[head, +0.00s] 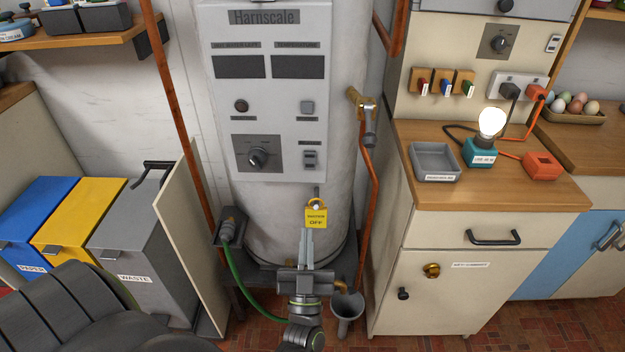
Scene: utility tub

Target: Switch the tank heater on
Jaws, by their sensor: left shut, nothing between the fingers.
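The tank heater (274,204) is a pale upright cylinder with a grey control panel (222,90) marked "Harnscale". The panel has two dark displays, a round dark button (241,106), a square grey button (307,107), a dial (257,158) and, at lower right, a small switch (310,159). I cannot tell the switch's position; both displays look dark. My left gripper (308,232) is shut and empty, pointing up just below the tag, apart from the switch. My right gripper is out of view.
Copper pipes (176,105) flank the tank, with a brass valve (364,104) on the right. A drain funnel (346,308) stands at lower right. A cabinet (450,275) with a lit bulb (492,122) stands right; bins (130,240) and an upright board (190,230) stand left.

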